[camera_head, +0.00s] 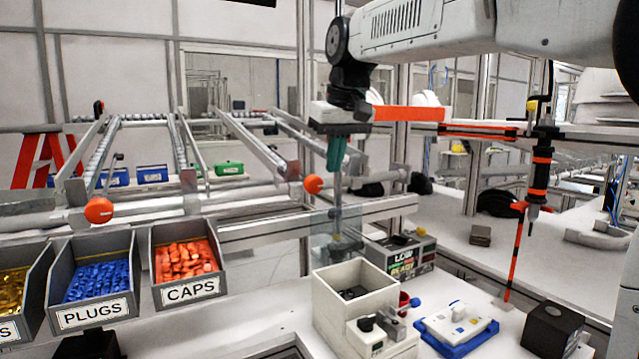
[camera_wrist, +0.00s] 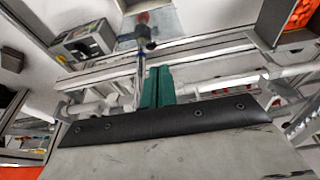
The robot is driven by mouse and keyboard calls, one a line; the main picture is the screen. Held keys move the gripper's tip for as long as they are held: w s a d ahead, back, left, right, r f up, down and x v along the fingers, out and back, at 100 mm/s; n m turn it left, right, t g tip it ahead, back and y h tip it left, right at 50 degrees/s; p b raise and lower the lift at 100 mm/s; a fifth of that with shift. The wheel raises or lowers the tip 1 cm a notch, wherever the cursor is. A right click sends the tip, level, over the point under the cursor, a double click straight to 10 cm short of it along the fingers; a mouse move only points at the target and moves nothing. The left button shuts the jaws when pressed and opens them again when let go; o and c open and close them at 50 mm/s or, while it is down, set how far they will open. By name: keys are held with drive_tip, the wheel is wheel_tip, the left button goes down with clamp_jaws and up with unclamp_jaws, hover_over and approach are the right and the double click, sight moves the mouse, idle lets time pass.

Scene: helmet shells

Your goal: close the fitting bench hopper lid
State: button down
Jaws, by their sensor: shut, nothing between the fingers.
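The hopper appears to be the cream box (camera_head: 330,322) on the bench, open at the top with dark pieces inside. A clear panel (camera_head: 322,228), which looks like its lid, stands raised at the box's back edge. What looks like the same panel shows at the top of the wrist view (camera_wrist: 168,22). My gripper (camera_head: 336,168) has teal fingers, points down and is shut and empty. It is above the panel in the head view and apart from it. The shut fingers also show in the wrist view (camera_wrist: 157,88). The hinge cannot be made out.
A grey box marked LOW and READY (camera_head: 402,258) stands behind the hopper. A blue-and-white fixture (camera_head: 457,328) and a black block (camera_head: 552,330) stand to its right. Bins of plugs (camera_head: 95,312) and caps (camera_head: 190,290) are at left. A hanging driver (camera_head: 540,170) is at right.

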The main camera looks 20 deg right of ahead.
hover_over(335, 234)
drive_tip(key=w+a, duration=0.1)
drive_tip(key=a, duration=0.1)
wheel_tip(335, 234, down, 9)
drive_tip(key=shift+d, duration=0.1)
idle(0.3)
